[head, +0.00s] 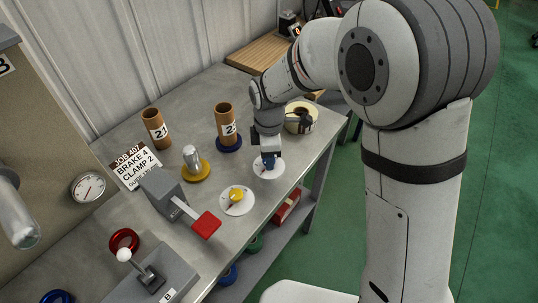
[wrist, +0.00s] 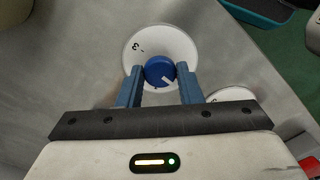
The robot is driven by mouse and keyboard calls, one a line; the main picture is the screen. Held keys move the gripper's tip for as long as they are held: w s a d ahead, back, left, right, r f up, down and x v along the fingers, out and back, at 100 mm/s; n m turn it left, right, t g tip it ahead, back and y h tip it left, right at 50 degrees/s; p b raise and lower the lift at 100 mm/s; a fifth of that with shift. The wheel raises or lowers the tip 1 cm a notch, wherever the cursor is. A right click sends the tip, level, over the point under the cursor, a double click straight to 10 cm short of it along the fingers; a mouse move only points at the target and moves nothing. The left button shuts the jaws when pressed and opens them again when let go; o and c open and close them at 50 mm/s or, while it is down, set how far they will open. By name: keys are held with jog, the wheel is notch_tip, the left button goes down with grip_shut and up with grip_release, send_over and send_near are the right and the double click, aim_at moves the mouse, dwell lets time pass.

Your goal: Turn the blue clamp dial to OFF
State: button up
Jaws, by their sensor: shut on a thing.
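The blue clamp dial (wrist: 158,70) is a round knob on a white disc (wrist: 180,44), with a white pointer line on its lower right in the wrist view. A "3" mark shows on the disc's upper left; the other marks are hidden or unreadable. In the head view the blue dial (head: 269,161) sits on its disc (head: 262,173) near the bench's right edge, partly hidden by my gripper. My gripper (wrist: 160,78) points down at the dial, with one blue finger on each side. It is shut on the dial.
A yellow dial (head: 236,194) on a white disc is nearby. A red-handled lever (head: 205,224), a silver-topped yellow base (head: 195,171), brown tubes (head: 225,122), a tape roll (head: 300,118) and a job card (head: 134,167) stand on the bench. The green floor lies beyond its right edge.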

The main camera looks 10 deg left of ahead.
jog(key=shift+n, duration=0.3)
jog(key=o, duration=1)
jog(key=shift+r, duration=0.1)
notch_tip(320, 180, up, 8)
jog(key=shift+f, duration=0.2)
dwell(0.4)
